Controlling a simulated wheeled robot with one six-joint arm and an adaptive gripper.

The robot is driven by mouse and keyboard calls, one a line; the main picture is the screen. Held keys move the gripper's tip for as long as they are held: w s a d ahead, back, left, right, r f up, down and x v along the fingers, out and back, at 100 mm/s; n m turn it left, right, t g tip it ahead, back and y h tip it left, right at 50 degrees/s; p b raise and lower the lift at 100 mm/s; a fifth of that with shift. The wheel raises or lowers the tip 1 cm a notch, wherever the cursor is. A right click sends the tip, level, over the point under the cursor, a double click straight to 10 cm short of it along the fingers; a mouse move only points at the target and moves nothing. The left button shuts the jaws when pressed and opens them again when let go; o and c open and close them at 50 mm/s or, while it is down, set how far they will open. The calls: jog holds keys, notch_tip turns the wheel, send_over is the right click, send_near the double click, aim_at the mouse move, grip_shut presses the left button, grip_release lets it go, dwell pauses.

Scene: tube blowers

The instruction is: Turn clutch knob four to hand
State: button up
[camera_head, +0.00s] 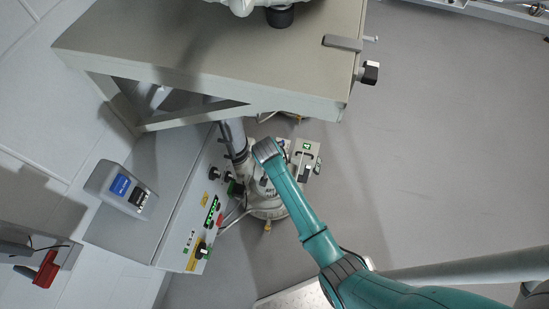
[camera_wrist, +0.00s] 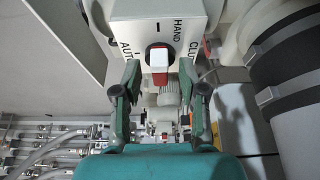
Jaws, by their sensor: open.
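In the wrist view, a clutch knob (camera_wrist: 158,58) with a white grip, a red lower part and a dark round base sits on the front of a pale box (camera_wrist: 155,12). The box is lettered "HAND" above the knob, "AUTO" at left and a cut-off "CLU" at right. My gripper (camera_wrist: 160,76) is open, with one finger on each side of the knob. The fingers look apart from it, though depth is hard to tell. In the head view my arm hides the gripper and I cannot pick out this knob for certain.
In the head view, a beige table-like frame (camera_head: 200,62) overhangs the work area. A sloped control panel (camera_head: 178,235) with several buttons stands at left. Open grey floor (camera_head: 450,150) lies at right. In the wrist view, a large dark cylinder (camera_wrist: 290,60) is close at right.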

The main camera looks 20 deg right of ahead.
jog(key=v, duration=1.2)
dwell(0.3)
